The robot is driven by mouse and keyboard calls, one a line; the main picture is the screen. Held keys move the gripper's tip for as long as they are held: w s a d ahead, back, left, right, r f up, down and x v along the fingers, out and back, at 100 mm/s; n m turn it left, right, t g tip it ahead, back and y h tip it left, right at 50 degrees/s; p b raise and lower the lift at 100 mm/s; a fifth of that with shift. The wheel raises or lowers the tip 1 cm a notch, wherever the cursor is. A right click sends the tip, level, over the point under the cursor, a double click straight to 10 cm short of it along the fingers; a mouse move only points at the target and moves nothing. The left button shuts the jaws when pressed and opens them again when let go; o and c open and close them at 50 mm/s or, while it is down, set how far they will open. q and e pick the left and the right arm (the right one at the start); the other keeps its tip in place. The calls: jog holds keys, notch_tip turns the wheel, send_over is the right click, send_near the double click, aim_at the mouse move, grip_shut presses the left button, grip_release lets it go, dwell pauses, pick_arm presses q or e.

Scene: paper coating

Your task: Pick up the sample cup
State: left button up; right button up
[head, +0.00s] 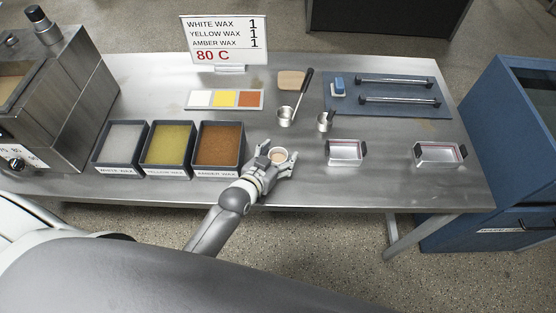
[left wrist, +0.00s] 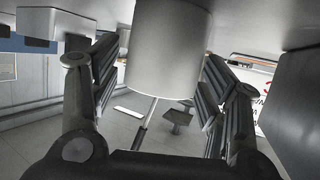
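The sample cup (head: 278,155) is a small pale round cup with a tan inside, near the table's front edge, right of the amber wax tray. My left gripper (head: 279,158) is at the cup, with a finger on either side of it. In the left wrist view the cup (left wrist: 168,50) is a plain white cylinder between the two fingers (left wrist: 160,95). A narrow gap shows between the left finger and the cup, so the fingers look open around it. Contact on the right side is hard to tell. My right gripper is not in view.
White (head: 121,148), yellow (head: 168,149) and amber (head: 219,149) wax trays stand left of the cup. A ladle (head: 286,115) and a small metal cup (head: 324,122) lie behind it. Two metal molds (head: 346,151) (head: 440,154) stand to the right. A sign (head: 225,40) stands at the back.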

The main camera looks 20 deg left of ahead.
pick_arm(q)
jog(key=c, duration=0.8)
jog(key=shift+c, duration=0.2)
jog(key=shift+r, duration=0.1)
